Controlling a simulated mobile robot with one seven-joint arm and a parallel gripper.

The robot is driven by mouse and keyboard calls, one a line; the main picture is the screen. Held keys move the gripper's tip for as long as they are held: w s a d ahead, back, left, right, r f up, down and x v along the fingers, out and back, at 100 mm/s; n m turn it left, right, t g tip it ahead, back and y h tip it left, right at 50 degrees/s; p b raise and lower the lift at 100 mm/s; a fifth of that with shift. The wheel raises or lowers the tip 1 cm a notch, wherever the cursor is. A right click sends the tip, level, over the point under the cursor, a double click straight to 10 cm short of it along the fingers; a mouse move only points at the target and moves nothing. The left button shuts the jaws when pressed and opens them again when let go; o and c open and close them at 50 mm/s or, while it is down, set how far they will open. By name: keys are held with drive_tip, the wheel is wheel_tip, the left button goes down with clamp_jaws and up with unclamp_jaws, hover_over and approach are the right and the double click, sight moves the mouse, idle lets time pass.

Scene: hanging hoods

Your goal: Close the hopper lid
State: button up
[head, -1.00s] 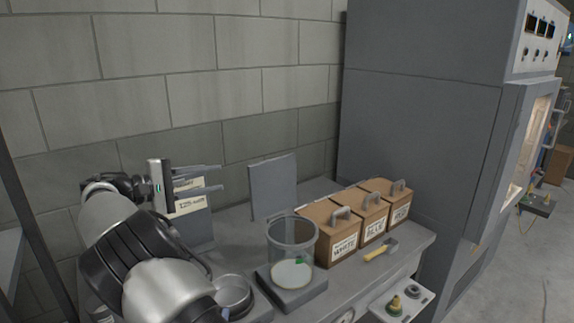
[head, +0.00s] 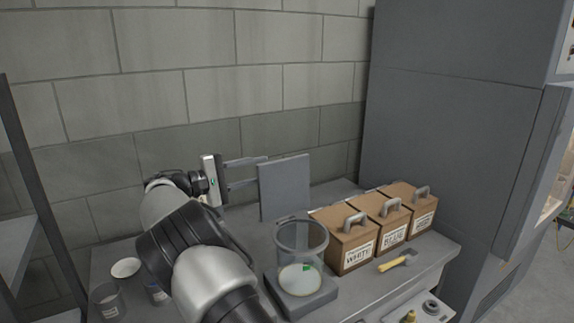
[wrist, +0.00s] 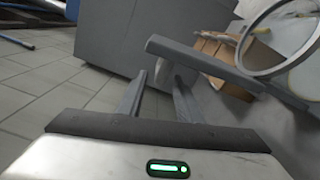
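The lid (head: 285,190) is a flat grey square panel standing upright at the back of the grey bench. A clear round vessel (head: 302,243) stands in front of it; I cannot tell whether this is the hopper. My gripper (head: 262,170) is open and empty, its two fingers pointing right at the lid's left edge. Whether they touch it I cannot tell. In the wrist view the gripper (wrist: 160,82) shows its fingers apart, with a grey bar (wrist: 215,68), probably the lid seen edge-on, just beyond them. The lid's lower edge is partly hidden behind the vessel.
Brown handled boxes (head: 345,240) stand in a row right of the vessel, with a yellow-handled scoop (head: 397,261) before them. A white dish (head: 126,267) and a cup (head: 107,300) are at left. A tall grey cabinet (head: 455,130) stands at right; a block wall is behind.

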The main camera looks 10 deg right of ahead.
sight(287, 163)
drive_tip(key=x, duration=0.9)
drive_tip(key=shift+d+f, duration=0.1)
drive_tip(key=shift+d, duration=0.05)
clamp_jaws()
